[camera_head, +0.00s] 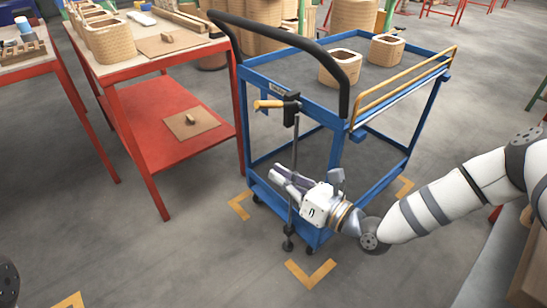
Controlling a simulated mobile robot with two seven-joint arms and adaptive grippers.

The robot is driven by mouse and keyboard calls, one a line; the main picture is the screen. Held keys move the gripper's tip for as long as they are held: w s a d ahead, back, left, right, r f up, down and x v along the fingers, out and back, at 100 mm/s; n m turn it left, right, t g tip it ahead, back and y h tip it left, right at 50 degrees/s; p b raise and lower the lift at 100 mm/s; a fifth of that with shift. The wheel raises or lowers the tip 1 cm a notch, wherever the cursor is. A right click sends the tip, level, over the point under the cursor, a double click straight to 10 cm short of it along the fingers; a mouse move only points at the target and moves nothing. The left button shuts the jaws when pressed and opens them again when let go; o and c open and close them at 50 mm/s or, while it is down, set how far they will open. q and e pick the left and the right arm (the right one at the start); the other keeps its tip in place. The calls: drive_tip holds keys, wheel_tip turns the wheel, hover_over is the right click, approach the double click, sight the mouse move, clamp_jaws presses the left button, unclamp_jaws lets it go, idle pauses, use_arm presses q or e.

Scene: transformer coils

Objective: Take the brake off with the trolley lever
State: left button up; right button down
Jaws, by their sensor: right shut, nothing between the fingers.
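The blue trolley (243,118) stands in the middle of the view with a black push handle (283,35). A lever with a yellow grip (269,104) sticks out to the left from a black block near the handle end of the trolley. A thin upright rod (295,140) runs down from that block to a dark foot (288,244) near the floor. My right gripper (276,172) is shut and empty, low beside the rod and well below the yellow grip. I cannot tell whether it touches the rod. My left gripper is not in view.
Two wound coils (340,68) stand on the trolley's top deck, beside a yellow side rail (405,85). A red table (170,128) with coils and boards stands close on the left. Yellow corner marks (311,275) lie on the floor. The front floor is clear.

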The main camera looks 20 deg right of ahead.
sight(278, 104)
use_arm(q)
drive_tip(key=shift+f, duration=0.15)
use_arm(e)
drive_tip(key=d, duration=0.1)
drive_tip(key=w+d+r+m+t+h, duration=0.1)
drive_tip(key=d, duration=0.1)
drive_tip(key=w+d+m+h, duration=0.1)
drive_tip(key=shift+w+d+r+t, duration=0.15)
drive_tip(key=shift+d+t, duration=0.1)
drive_tip(key=shift+t, duration=0.15)
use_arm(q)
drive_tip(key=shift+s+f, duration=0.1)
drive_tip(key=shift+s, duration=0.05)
use_arm(e)
drive_tip(key=w+a+r, duration=0.2)
drive_tip(key=w+r, duration=0.2)
drive_tip(key=w, duration=0.6)
drive_tip(key=shift+w+a, duration=0.2)
drive_tip(key=shift+w, duration=0.1)
